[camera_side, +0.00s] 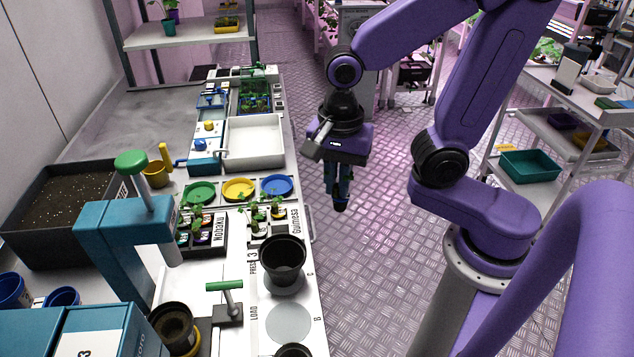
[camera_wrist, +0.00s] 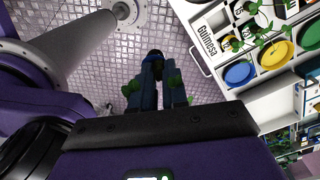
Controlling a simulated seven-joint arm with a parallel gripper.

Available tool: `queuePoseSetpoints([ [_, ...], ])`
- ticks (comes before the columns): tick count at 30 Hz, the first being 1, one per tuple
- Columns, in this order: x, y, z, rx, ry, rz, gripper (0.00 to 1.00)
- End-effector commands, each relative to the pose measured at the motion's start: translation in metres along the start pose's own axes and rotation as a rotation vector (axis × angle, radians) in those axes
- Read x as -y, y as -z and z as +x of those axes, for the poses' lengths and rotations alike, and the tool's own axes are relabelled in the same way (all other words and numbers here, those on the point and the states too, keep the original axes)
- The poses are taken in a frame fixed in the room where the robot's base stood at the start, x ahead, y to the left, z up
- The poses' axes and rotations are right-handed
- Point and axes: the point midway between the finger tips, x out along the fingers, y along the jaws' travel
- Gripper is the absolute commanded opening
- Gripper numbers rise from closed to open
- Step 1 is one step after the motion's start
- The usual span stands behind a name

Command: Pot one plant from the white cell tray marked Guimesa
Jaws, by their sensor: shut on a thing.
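My gripper (camera_side: 339,188) hangs over the floor to the right of the bench and is shut on a small plant. Its dark plug (camera_side: 340,207) pokes out below the fingertips. In the wrist view, green leaves (camera_wrist: 174,82) show around the fingers and the dark plug (camera_wrist: 156,53) shows at their tips. The white cell tray marked Guimesa (camera_side: 297,222) is on the bench with several seedlings; it also shows in the wrist view (camera_wrist: 207,42). A black pot (camera_side: 283,257) stands upright at a bench station just in front of this tray. Its inside looks dark.
A black tray marked NUCCON (camera_side: 219,233) with plants is left of the white tray. Green, yellow and blue dishes (camera_side: 238,189) lie behind. A teal press (camera_side: 130,222) stands over the bench. A soil-filled pot (camera_side: 174,325) is nearer. The floor beneath my gripper is clear.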

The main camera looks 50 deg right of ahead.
Motion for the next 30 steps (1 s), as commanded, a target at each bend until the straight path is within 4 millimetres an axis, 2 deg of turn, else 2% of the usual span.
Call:
queuePoseSetpoints([
  [4, -0.011, 0.0, -0.005, 0.0, 0.001, 0.0, 0.0],
  [11, -0.016, 0.0, -0.017, 0.001, 0.004, 0.001, 0.0],
  [23, -0.016, 0.0, -0.094, 0.002, 0.006, 0.001, 0.0],
  [30, 0.019, -0.03, -0.109, -0.001, -0.003, -0.219, 0.0],
])
